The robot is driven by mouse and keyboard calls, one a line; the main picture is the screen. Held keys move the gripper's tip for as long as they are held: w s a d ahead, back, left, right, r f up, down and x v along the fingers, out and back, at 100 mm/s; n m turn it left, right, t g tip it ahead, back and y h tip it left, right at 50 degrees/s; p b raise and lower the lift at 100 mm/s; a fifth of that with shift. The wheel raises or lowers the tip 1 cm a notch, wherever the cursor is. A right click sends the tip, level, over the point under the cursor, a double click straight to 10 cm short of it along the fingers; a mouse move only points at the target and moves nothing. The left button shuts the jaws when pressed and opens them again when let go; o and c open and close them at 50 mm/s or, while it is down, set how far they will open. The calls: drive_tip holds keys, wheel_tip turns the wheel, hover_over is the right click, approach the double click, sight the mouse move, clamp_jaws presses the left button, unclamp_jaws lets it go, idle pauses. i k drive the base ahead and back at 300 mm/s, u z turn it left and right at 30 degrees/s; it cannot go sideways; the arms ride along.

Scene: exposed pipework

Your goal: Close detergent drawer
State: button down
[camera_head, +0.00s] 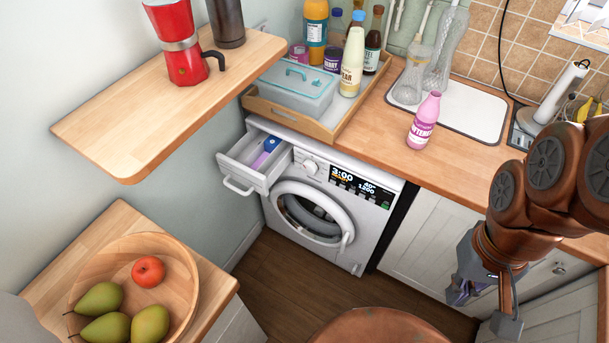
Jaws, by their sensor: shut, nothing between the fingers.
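The detergent drawer (236,163) is pulled out at the upper left of the white washing machine (325,207). It has a white front with a handle (238,187), and blue and purple compartment parts show inside it. The machine's round door is shut and its display is lit. My gripper (462,291) is at the lower right, in front of the white cabinet, well to the right of the drawer and apart from it. It is shut and empty. My arm hides part of the cabinet and counter on the right.
A wooden shelf (140,108) with a red moka pot (184,45) juts out above and left of the drawer. A wooden counter (205,285) with a fruit bowl (183,262) is at lower left. A pink bottle (424,122) stands on the worktop. Floor before the machine is clear.

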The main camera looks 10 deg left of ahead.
sight(256, 165)
drive_tip(key=z, duration=0.3)
drive_tip(key=k, duration=0.55)
drive_tip(key=u, duration=2.75)
